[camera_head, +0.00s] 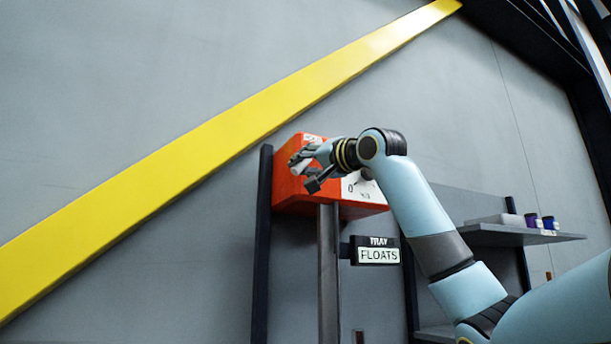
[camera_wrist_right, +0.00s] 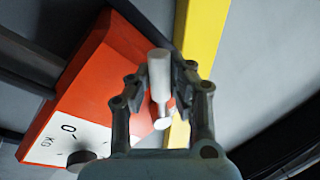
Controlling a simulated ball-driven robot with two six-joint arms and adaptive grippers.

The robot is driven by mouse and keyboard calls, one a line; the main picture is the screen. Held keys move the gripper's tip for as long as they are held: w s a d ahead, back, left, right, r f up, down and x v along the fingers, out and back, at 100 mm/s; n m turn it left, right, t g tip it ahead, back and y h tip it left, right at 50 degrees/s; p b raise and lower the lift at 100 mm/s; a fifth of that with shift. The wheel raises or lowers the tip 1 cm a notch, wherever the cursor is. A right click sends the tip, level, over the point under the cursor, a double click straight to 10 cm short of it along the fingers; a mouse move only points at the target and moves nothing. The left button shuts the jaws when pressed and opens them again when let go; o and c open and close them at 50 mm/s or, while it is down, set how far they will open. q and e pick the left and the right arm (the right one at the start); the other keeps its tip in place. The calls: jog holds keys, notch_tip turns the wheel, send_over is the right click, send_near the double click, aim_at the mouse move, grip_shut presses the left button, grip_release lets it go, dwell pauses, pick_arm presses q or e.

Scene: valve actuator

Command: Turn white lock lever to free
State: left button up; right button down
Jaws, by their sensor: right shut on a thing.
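A white lever (camera_wrist_right: 159,68) with a rounded cylindrical handle shows in the right wrist view, at the edge of an orange-red box (camera_wrist_right: 97,85). My right gripper (camera_wrist_right: 162,88) is shut on the lever, with a finger on each side of it. In the head view my right gripper (camera_head: 304,172) is at the front of the same orange-red box (camera_head: 289,192), and its fingers hide most of the lever there. No clear lock or free marking on the lever can be read. My left gripper is not in view.
The box has a white dial face (camera_head: 365,189) marked 0. It sits on a grey post (camera_head: 329,275). A sign (camera_head: 378,256) below reads FLOATS. A yellow diagonal beam (camera_head: 200,160) crosses the wall behind. A shelf (camera_head: 510,236) with small jars stands at right.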

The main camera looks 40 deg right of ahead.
jog(key=shift+a+r+m, duration=0.15)
jog(key=shift+a+m, duration=0.05)
jog(key=shift+m, duration=0.3)
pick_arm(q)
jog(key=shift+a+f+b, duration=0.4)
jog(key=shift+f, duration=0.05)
pick_arm(e)
jog(key=shift+w+a+r+m+h, duration=0.1)
jog(key=shift+a+r+m+h, duration=0.15)
jog(key=shift+m, duration=0.3)
jog(key=shift+w+a+r+m+h, duration=0.1)
jog(key=shift+a+r+m+h, duration=0.1)
jog(key=shift+m+h, duration=0.25)
jog(key=c, duration=1.2)
grip_release()
jog(key=shift+s+d, duration=0.1)
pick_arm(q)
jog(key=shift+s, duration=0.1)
pick_arm(e)
jog(key=shift+v, duration=6)
jog(key=shift+d+f, duration=0.1)
jog(key=shift+f, duration=0.05)
